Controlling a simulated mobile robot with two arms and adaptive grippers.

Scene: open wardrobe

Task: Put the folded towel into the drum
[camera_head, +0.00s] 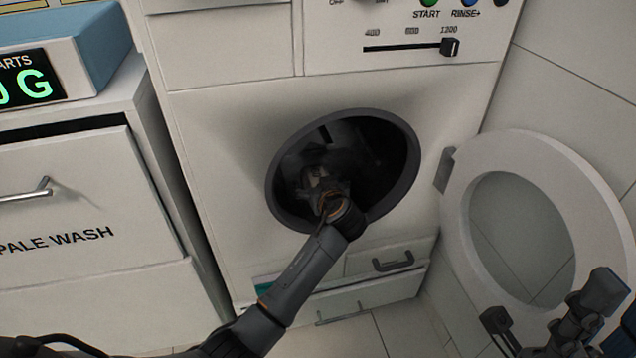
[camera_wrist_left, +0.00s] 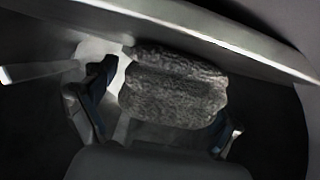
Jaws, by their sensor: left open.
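The washing machine's round drum opening (camera_head: 402,190) faces me, dark inside. My left arm reaches in through the opening, and my left gripper (camera_head: 322,185) is inside the drum. In the left wrist view the folded towel (camera_wrist_left: 172,85), grey and fuzzy, lies just beyond and between the spread fingers of my left gripper (camera_wrist_left: 165,108). The fingers are open, with a gap visible at the towel's left side. I cannot make out the towel in the dark drum in the head view. My right gripper (camera_head: 550,325) is low at the right, outside the machine; its finger state is unclear.
The round door (camera_head: 600,215) hangs wide open to the right, behind my right gripper. A cabinet with a PALE WASH drawer (camera_head: 80,205) stands at the left. Below the drum are a small handled panel (camera_head: 392,262) and a drawer. The drum rim (camera_head: 275,190) surrounds my left arm closely.

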